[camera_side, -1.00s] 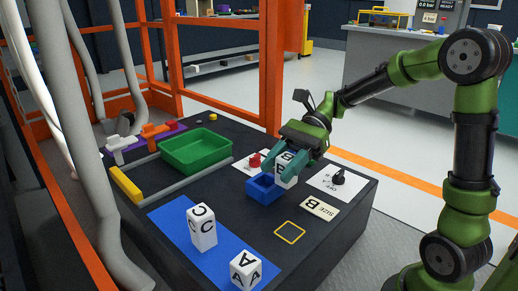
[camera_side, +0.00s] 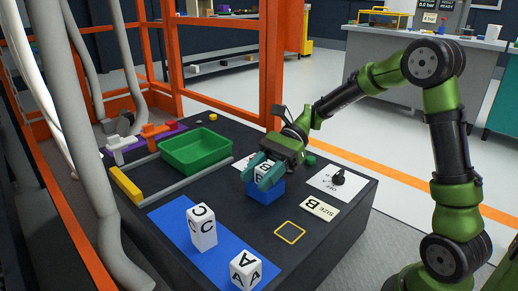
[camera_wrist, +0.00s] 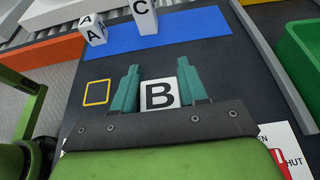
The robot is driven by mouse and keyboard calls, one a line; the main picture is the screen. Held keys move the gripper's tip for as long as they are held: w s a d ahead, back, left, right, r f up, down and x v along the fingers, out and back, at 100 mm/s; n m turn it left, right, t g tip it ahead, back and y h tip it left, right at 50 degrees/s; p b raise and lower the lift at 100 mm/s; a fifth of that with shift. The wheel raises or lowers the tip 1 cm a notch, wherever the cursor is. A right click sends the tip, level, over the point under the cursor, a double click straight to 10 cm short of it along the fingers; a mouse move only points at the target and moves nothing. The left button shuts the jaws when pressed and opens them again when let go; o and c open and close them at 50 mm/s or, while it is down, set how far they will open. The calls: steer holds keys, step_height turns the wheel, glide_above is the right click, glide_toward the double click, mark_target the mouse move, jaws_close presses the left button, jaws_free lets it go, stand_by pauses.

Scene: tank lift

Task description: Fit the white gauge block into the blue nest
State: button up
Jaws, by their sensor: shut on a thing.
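The white gauge block marked B (camera_side: 261,170) is between the teal fingers of my gripper (camera_side: 262,174), which is shut on it. In the side view the block is over the blue nest (camera_side: 266,194), with its lower part hidden by the fingers and nest wall. I cannot tell how deep it sits or whether it touches the nest. In the wrist view the B face (camera_wrist: 159,95) looks straight between the two fingers (camera_wrist: 158,88); the nest does not show there.
White blocks C (camera_side: 202,228) and A (camera_side: 245,270) stand on a blue strip (camera_side: 173,222). A yellow outlined square (camera_side: 290,232), a SIZE B card (camera_side: 319,209) and a black knob (camera_side: 338,177) are nearby. A green tray (camera_side: 196,152) stands behind.

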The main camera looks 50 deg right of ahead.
steer(key=o, duration=1.1)
steer(key=shift+o, duration=0.2)
steer(key=shift+r, duration=0.1)
steer(key=shift+d+r, duration=0.15)
steer(key=shift+d, duration=0.15)
steer(key=v, duration=1.1)
steer(key=s+a+n+t+h, duration=0.1)
steer(key=s+a+n+h, duration=0.1)
steer(key=s+n+h, duration=0.1)
steer(key=s+a+n+t+h, duration=0.2)
steer(key=s+n+h, duration=0.2)
steer(key=s+n, duration=0.1)
steer(key=s+a+f+n+t+h, duration=0.1)
steer(key=s+a+n+t+h, duration=0.1)
steer(key=s+n+h, duration=0.1)
steer(key=shift+s+f+n+h, duration=0.1)
steer(key=shift+s+n+h, duration=0.4)
steer(key=shift+s, duration=0.6)
steer(key=shift+s+d+n+t, duration=0.1)
steer(key=shift+s+n+t, duration=0.25)
steer(key=shift+n+t, duration=0.7)
